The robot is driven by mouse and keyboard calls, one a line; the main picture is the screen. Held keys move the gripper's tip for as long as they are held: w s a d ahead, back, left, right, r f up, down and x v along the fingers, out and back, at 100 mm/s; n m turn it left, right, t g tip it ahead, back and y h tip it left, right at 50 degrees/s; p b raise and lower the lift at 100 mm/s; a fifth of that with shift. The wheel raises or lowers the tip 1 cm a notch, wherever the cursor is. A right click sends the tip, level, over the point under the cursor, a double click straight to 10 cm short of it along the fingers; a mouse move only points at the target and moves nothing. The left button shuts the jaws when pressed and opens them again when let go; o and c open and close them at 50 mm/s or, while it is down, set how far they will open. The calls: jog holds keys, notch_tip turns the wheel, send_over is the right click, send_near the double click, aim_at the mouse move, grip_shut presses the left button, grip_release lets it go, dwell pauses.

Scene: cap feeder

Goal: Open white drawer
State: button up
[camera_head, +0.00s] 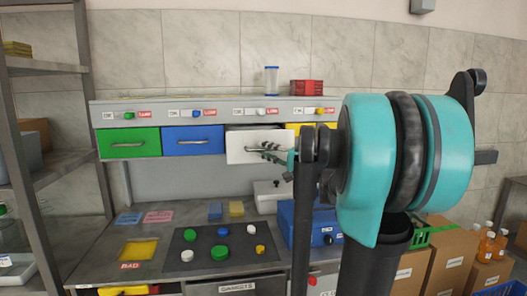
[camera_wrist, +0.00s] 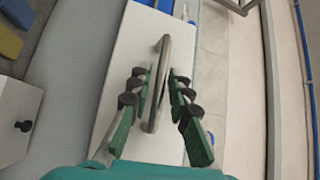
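The white drawer (camera_head: 240,148) is in the upper row, between the blue and yellow drawers. Its front seems to stand a little forward of the blue one. My gripper (camera_head: 268,151) is at this front and hides part of it and its handle. In the wrist view, the metal bar handle (camera_wrist: 164,52) crosses the white front (camera_wrist: 130,50). My gripper (camera_wrist: 161,78) has its green fingers on either side of the handle, with gaps showing between. The fingers are open; I cannot tell if either touches the bar.
The green drawer (camera_head: 112,144) and blue drawer (camera_head: 180,141) are shut at left. The yellow drawer (camera_head: 294,126) is mostly behind my arm. Below, the worktop holds a dark mat (camera_head: 205,255) with several caps, and a blue box (camera_head: 288,222).

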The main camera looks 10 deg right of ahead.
jog(key=v, duration=1.1)
jog(key=shift+f, duration=0.1)
jog(key=s+a+f+n+g+h, duration=0.15)
jog(key=a+f, duration=0.25)
jog(key=f, duration=0.4)
jog(key=s+a+f+n+g+h, duration=0.1)
jog(key=s+a+f+g+h, duration=0.15)
jog(key=f, duration=0.45)
jog(key=s+a+f+n+g+h, duration=0.1)
jog(key=s+a+f+g, duration=0.25)
jog(key=f, duration=0.45)
jog(key=s+d+f+n+g+h, duration=0.1)
jog(key=s+d+f+n+h, duration=0.1)
jog(key=s+f+h, duration=0.2)
jog(key=s+d+f+n+g+h, duration=0.1)
jog(key=s+d+f+n+h, duration=0.1)
jog(key=s+f, duration=0.5)
notch_tip(320, 180, down, 4)
jog(key=d+h, duration=0.1)
jog(key=h, duration=0.1)
jog(key=shift+d+h, duration=0.3)
jog(key=shift+h, duration=0.1)
